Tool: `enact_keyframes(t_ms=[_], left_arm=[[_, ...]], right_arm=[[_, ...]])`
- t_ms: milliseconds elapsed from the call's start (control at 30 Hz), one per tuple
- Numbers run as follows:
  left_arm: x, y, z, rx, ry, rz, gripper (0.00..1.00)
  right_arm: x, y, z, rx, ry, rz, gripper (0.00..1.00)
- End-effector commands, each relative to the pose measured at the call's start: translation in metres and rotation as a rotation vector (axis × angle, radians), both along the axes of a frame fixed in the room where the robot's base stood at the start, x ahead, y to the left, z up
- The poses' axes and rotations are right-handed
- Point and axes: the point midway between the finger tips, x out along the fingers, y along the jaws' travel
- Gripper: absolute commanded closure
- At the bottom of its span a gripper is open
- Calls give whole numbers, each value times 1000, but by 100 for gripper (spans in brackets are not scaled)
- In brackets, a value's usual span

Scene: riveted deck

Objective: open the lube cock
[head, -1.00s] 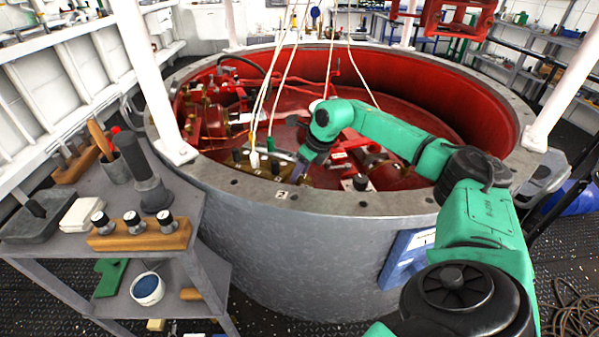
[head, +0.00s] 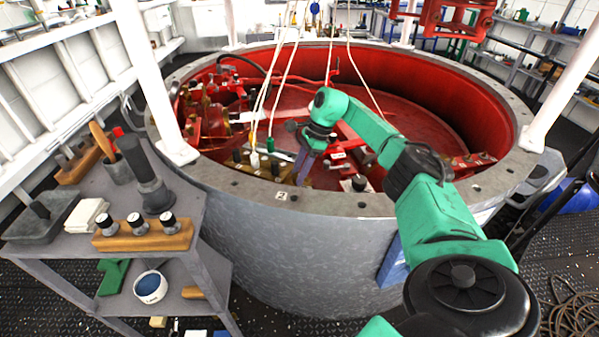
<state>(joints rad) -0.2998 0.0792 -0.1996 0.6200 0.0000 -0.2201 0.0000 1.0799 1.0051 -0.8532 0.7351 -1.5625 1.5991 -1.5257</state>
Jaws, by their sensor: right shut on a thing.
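My right gripper (head: 301,176) reaches down inside the near rim of the large round tub (head: 290,260). It is shut on a small part at a brass-coloured block (head: 322,178) just inside that rim. The part fits the lube cock's handle, but the fingers hide it and its angle cannot be told. Dark knobs stand along the same block, one left of the gripper (head: 276,168) and one to its right (head: 359,183). My left gripper is not in view.
White posts (head: 150,85) stand on the rim. Thin cables (head: 284,85) hang near my gripper. Red machinery (head: 215,115) fills the tub's left side. A grey cart (head: 75,250) with gauges on a wooden block (head: 140,235) stands at the left.

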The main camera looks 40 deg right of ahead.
Motion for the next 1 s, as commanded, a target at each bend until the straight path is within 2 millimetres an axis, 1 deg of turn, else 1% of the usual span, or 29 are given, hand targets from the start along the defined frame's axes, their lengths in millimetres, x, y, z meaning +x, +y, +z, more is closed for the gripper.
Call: enact_keyframes(t_ms=[300,500,700,1000], left_arm=[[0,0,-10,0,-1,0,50],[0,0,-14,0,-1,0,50],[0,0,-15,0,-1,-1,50],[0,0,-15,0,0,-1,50]], right_arm=[[3,0,0,0,-5,228,100],[3,0,1,-1,-5,312,100],[3,-1,1,-2,-5,347,100],[3,-1,1,-3,-5,353,100]])
